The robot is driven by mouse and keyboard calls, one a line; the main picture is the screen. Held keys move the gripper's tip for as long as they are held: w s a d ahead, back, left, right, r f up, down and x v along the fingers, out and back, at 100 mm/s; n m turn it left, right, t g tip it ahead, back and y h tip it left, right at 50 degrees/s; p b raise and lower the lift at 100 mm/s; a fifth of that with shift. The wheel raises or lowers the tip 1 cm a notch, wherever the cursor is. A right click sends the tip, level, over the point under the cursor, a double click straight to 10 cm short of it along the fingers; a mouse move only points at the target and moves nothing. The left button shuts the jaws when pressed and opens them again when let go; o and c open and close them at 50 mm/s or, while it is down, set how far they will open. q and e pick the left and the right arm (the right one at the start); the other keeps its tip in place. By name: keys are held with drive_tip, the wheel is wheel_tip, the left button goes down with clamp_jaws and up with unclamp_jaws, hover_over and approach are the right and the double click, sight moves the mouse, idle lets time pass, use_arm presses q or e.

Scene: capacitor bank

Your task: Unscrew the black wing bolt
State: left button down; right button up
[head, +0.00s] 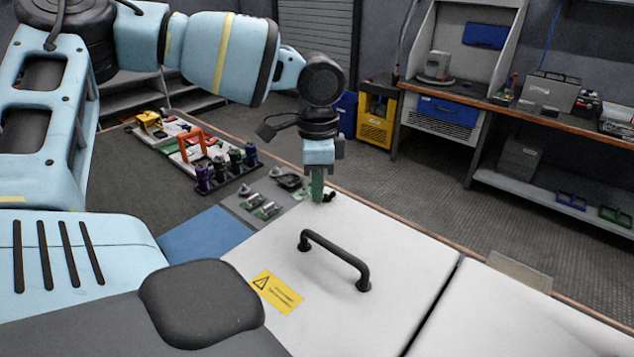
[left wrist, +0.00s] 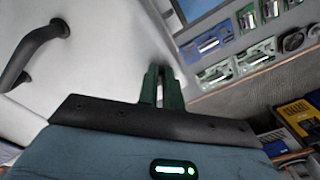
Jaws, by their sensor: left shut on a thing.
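The black wing bolt (head: 329,194) shows as a small dark piece at the far corner of the white panel (head: 390,235), right at my left gripper's fingertips. My left gripper (head: 318,196) points down at this corner, its green fingers shut on the bolt and hiding most of it. In the left wrist view the green fingers (left wrist: 161,75) stand close together against the white panel (left wrist: 110,50), and I cannot make out the bolt between them. My right gripper is not in view.
A black handle (head: 335,262) rises from the panel, near a yellow warning label (head: 277,291). Beyond the panel's left edge are a blue mat (head: 205,235), a grey mat with metal parts, and a rack of several dark bottle-like pieces (head: 228,170). A workbench (head: 540,118) stands at the back right.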

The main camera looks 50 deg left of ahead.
use_arm(q)
drive_tip(key=n, duration=0.3)
drive_tip(key=shift+s+d, duration=0.1)
drive_tip(key=shift+d, duration=0.2)
drive_tip(key=n, duration=0.3)
drive_tip(key=shift+d+n, duration=0.2)
drive_tip(key=shift+n, duration=0.1)
drive_tip(key=n, duration=0.4)
drive_tip(key=shift+d, duration=0.2)
drive_tip(key=shift+d+n, duration=0.15)
drive_tip(key=shift+n, duration=1.05)
drive_tip(key=n, duration=0.6)
drive_tip(key=shift+w+d+b, duration=0.25)
drive_tip(key=shift+w+b, duration=0.05)
drive_tip(key=n, duration=0.3)
drive_tip(key=shift+w+n, duration=0.25)
drive_tip(key=shift+n, duration=0.15)
drive_tip(key=n, duration=0.2)
drive_tip(key=shift+w+n, duration=0.1)
drive_tip(key=shift+n, duration=0.2)
drive_tip(key=shift+f+n, duration=0.1)
drive_tip(key=shift+n, duration=0.4)
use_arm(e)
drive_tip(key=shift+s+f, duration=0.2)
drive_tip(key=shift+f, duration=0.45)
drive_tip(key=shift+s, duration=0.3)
